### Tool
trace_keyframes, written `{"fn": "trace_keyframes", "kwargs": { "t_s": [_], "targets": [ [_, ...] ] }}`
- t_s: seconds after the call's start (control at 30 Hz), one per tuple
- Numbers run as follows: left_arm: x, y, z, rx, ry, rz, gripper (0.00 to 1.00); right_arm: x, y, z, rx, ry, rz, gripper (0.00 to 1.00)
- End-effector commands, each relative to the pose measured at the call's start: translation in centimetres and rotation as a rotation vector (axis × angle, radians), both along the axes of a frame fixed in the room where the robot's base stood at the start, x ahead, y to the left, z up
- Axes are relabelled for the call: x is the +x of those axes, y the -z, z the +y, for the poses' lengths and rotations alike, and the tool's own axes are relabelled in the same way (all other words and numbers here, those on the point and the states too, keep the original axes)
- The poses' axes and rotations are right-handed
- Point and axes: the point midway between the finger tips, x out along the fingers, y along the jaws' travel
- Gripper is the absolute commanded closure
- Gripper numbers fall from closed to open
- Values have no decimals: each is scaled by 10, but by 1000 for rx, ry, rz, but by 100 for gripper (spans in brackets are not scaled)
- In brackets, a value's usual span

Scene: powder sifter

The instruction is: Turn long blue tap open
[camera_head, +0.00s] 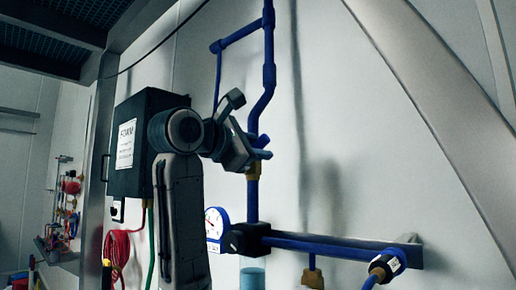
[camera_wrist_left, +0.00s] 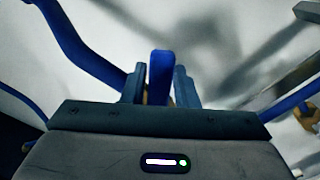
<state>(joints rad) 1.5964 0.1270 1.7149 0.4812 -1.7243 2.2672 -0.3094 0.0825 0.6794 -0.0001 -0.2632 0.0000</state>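The long blue tap is on the vertical blue pipe in the middle of the head view, above a brass fitting (camera_head: 253,172). Its blue handle (camera_head: 262,154) shows just past my gripper. My left gripper (camera_head: 250,148) is at the tap, coming from the left, and hides part of it. In the left wrist view the upright blue handle (camera_wrist_left: 161,75) stands between the two fingers of my left gripper (camera_wrist_left: 160,88), which are close in on both sides of it. The gripper looks shut on the handle. My right gripper is not in view.
Blue pipe (camera_head: 268,75) runs above the tap. Below are a black valve block (camera_head: 246,238), a round gauge (camera_head: 214,223) and a horizontal blue pipe (camera_head: 330,246). A black box (camera_head: 126,165) hangs behind my left arm. A broad slanted beam (camera_head: 430,110) crosses at right.

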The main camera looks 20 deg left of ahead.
Motion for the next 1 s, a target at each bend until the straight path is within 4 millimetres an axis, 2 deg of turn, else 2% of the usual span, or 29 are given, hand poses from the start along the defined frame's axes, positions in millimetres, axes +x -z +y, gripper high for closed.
{"fn": "trace_keyframes", "kwargs": {
  "t_s": [0.03, 0.07, 0.37, 0.47, 0.6, 0.8, 1.0],
  "targets": [
    [0, 0, 0, 0, 0, 0, 63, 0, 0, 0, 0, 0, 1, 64],
    [0, 0, 0, 0, 0, 0, 58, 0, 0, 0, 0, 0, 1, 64],
    [-1, 0, 0, 0, 0, -2, 58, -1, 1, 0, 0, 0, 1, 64],
    [-9, 0, 3, 1, 0, -4, 58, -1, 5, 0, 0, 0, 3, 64],
    [-30, 2, 12, 1, -3, -6, 58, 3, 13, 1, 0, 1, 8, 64],
    [-60, 2, 23, 0, -3, -6, 58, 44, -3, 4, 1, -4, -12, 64],
    [-86, 2, 32, 0, -2, -3, 58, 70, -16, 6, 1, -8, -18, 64]
  ]
}}
